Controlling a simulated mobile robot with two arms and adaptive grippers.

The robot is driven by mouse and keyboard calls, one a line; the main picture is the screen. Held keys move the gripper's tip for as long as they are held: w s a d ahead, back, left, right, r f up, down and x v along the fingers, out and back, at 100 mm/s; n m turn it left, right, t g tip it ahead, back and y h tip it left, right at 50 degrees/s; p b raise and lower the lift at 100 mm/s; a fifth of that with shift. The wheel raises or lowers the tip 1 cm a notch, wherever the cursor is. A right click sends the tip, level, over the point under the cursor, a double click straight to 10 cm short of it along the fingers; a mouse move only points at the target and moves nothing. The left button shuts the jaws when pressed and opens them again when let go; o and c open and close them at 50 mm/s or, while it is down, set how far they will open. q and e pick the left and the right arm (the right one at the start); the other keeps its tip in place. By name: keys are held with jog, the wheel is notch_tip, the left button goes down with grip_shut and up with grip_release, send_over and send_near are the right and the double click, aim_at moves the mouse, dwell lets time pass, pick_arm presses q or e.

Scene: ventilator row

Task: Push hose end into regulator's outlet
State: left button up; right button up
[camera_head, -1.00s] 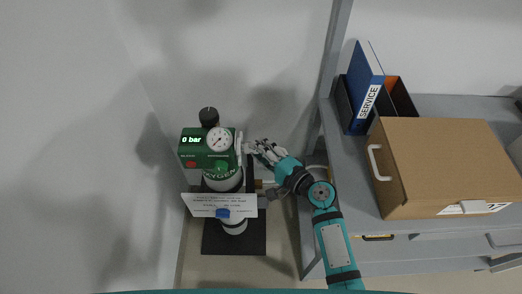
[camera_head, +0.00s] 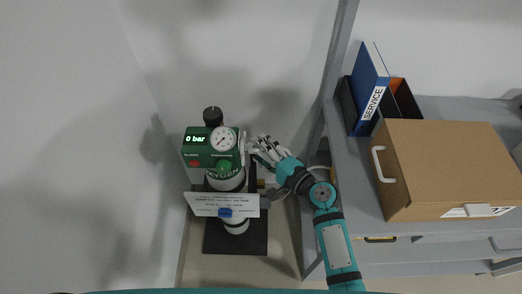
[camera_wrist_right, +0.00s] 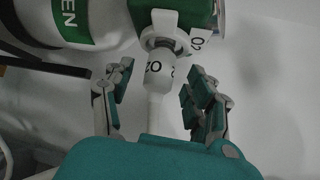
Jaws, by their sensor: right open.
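The green regulator (camera_head: 210,150) sits on top of a white oxygen cylinder (camera_head: 226,181); its display reads 0 bar. In the right wrist view, the regulator (camera_wrist_right: 203,14) is at the top, with its outlet (camera_wrist_right: 163,38) facing down. The white hose end (camera_wrist_right: 154,70), marked O2, lines up with the outlet and appears to meet it; whether it is fully seated I cannot tell. The white hose (camera_wrist_right: 158,115) runs from it toward my wrist. My right gripper (camera_wrist_right: 157,88) is open, its fingers apart on both sides of the hose end. It also shows beside the regulator in the head view (camera_head: 257,147).
A white printed card (camera_head: 205,202) hangs in front of the cylinder, above a dark base plate (camera_head: 222,243). To the right, a grey bench (camera_head: 351,183) carries a cardboard box (camera_head: 440,165) and a blue SERVICE binder (camera_head: 371,92). Walls stand close at the left and behind.

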jog(key=shift+d, duration=0.15)
jog(key=v, duration=1.2)
jog(key=shift+s+f, duration=0.1)
jog(key=shift+f, duration=0.1)
